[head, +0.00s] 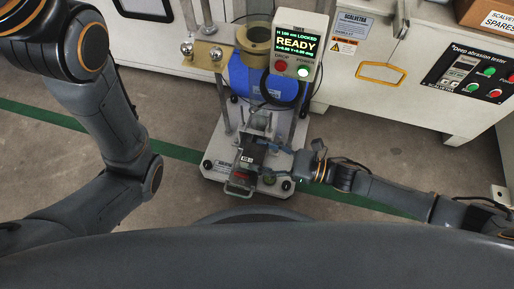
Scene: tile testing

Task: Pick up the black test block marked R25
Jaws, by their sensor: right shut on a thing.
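A small dark block (247,159) with a pale label is at the low front part of the test machine (213,167); its marking is too small to read. My right gripper (264,158) reaches in from the right and is shut on this block at its right side. I cannot tell whether the block still touches the support under it. My left arm is bent at the left of the picture, and its gripper is out of view.
The machine's display box (298,45) reads READY, above a blue cylinder (262,84) and upright posts close behind the block. A white cabinet (400,88) stands at the right. Bare floor with a green line (60,119) lies to the left.

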